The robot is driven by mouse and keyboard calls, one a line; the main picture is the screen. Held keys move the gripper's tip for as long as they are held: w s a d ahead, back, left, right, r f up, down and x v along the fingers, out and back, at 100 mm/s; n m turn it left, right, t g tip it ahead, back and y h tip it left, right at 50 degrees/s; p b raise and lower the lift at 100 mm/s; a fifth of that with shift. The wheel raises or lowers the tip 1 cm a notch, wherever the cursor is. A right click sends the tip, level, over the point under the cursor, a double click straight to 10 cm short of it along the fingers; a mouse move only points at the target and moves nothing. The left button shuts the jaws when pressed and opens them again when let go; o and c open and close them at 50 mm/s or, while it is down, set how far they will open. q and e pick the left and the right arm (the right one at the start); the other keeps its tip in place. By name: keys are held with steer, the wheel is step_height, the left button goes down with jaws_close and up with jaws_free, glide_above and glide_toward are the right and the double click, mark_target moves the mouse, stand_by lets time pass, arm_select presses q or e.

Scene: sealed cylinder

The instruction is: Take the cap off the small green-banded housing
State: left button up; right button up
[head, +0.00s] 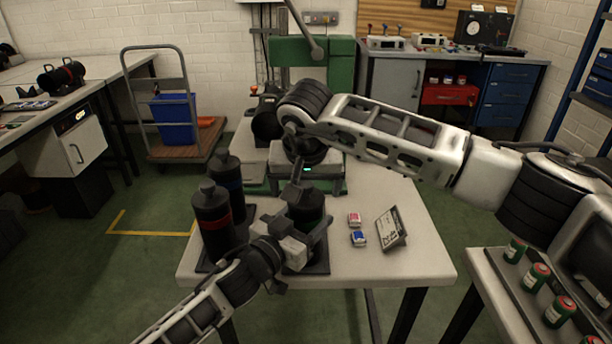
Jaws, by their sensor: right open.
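The small green-banded housing (309,211) is a dark cylinder near the front middle of the pale table (400,262). Its top and cap are largely hidden by my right gripper, and its lower part by my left gripper. My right gripper (297,172) points down at the housing's top and is open; I cannot tell whether its fingers touch the cap. My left gripper (293,232) reaches in from the front left, with its fingers around the housing's side. I cannot see whether they press on it.
A red-banded cylinder (212,222) and a blue-banded cylinder (226,178) stand close on the left. A green machine (310,60) stands behind.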

mark_target(306, 184)
steer(key=shift+f, duration=0.1)
steer(key=c, duration=1.2)
steer(key=shift+o, duration=0.2)
steer(key=shift+r, duration=0.25)
steer(key=shift+r, duration=0.9)
steer(key=shift+r, duration=2)
arm_select(q)
steer(key=o, duration=1.5)
